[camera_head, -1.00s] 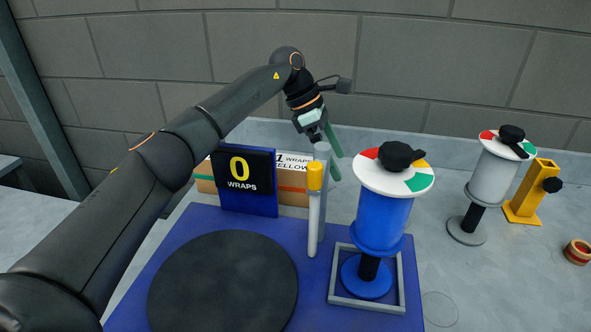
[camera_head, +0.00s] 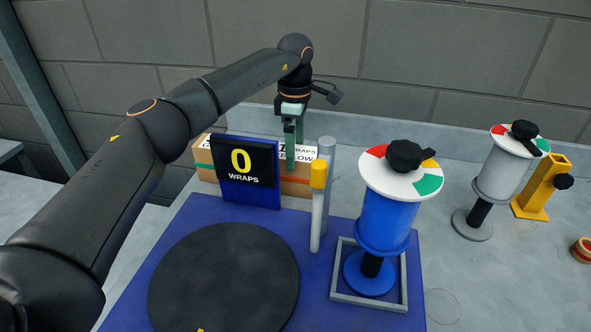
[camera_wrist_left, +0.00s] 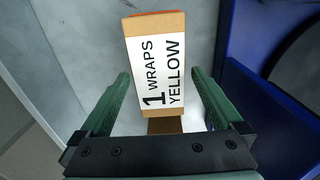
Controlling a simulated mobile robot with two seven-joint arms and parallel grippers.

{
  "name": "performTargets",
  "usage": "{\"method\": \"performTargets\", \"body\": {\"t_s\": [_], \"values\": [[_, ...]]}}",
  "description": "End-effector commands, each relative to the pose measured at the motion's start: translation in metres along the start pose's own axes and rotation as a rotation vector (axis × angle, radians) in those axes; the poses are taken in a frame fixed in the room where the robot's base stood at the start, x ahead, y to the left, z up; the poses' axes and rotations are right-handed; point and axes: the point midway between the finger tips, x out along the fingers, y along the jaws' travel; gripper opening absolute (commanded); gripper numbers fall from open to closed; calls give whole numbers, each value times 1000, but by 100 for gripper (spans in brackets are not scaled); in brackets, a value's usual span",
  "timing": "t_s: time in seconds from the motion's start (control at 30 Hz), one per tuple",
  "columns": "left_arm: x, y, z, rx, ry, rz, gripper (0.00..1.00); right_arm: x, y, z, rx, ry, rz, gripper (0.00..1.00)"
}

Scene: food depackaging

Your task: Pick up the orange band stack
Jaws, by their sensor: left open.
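A cardboard-brown stack (camera_head: 300,187) with an orange-red band and a white "WRAPS YELLOW" label stands behind the blue sign in the head view. Its labelled top (camera_wrist_left: 155,70) fills the middle of the left wrist view, with orange at its far end. My left gripper (camera_head: 291,165) points down over this stack, its green fingers partly covering the label. In the left wrist view the gripper (camera_wrist_left: 160,95) is open, with one finger on each side of the stack's near part. I cannot tell whether the fingers touch it. My right gripper is not in view.
A black-and-blue "0 WRAPS" sign (camera_head: 245,172) stands in front. A green-banded brown stack (camera_head: 203,173) is left. A grey post (camera_head: 327,155), yellow-topped rod (camera_head: 317,205) and blue spool (camera_head: 384,220) stand right. A black turntable (camera_head: 225,280) lies on the blue base.

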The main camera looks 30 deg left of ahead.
Motion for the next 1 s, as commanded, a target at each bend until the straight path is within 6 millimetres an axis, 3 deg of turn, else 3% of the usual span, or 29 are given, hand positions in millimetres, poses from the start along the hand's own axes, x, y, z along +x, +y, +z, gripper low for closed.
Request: {"method": "performTargets", "body": {"t_s": [0.3, 0.57, 1.0], "values": [[43, 0, 0, 0, 1, -3, 100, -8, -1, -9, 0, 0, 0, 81], [46, 1, 0, 0, 0, -1, 100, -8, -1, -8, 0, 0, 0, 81], [46, 1, 0, 0, 0, -1, 52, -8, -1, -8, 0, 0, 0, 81]]}}
